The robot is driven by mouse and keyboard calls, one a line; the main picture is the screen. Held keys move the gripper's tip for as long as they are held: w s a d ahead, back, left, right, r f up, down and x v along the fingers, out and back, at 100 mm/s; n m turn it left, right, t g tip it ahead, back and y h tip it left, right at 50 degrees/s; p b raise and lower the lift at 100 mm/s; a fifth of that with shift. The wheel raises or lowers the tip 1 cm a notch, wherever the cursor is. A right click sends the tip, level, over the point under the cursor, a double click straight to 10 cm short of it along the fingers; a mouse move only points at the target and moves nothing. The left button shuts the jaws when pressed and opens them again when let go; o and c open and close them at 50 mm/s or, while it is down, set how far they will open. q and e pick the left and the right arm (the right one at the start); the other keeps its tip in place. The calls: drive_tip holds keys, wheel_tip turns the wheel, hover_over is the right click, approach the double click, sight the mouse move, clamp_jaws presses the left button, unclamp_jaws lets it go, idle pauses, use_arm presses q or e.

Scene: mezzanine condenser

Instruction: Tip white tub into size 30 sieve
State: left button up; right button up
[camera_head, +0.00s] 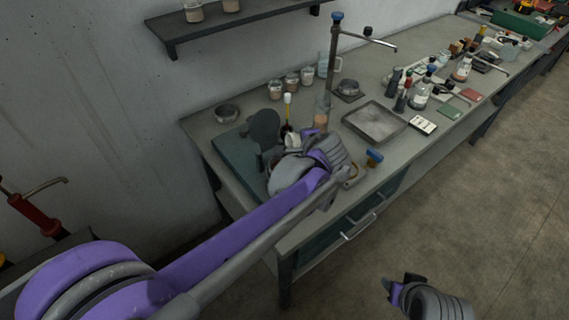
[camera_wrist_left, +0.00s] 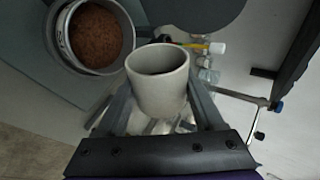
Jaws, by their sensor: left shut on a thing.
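The white tub (camera_wrist_left: 158,88) is between the fingers of my left gripper (camera_wrist_left: 155,110) in the left wrist view, with its mouth showing and its inside in shadow. I cannot tell whether anything is in it. A round metal sieve (camera_wrist_left: 64,48) with brown grains in it lies beside the tub, at upper left; its size marking is not readable. In the head view my left gripper (camera_head: 292,144) is over the near left part of the bench, and my arm hides much there. My right gripper (camera_head: 391,287) hangs over the floor, away from the bench; its fingers are unclear.
A dark round plate (camera_head: 265,127) stands close to my left gripper. A metal bowl (camera_head: 227,113) sits at the back left of the bench. A square tray (camera_head: 374,122), a stand (camera_head: 333,55), jars and bottles crowd the bench to the right. The floor (camera_head: 480,190) is clear.

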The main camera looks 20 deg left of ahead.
use_arm(q)
drive_tip(key=shift+a+f, duration=0.15)
drive_tip(key=shift+f, duration=0.1)
idle(0.4)
drive_tip(key=shift+s+n+t+h, duration=0.1)
drive_tip(key=shift+n+t+h, duration=0.2)
drive_tip(key=shift+a, duration=0.1)
drive_tip(key=shift+h, duration=0.3)
drive_tip(key=shift+s+n+t, duration=0.1)
drive_tip(key=shift+n+t, duration=0.2)
drive_tip(key=shift+r, duration=0.2)
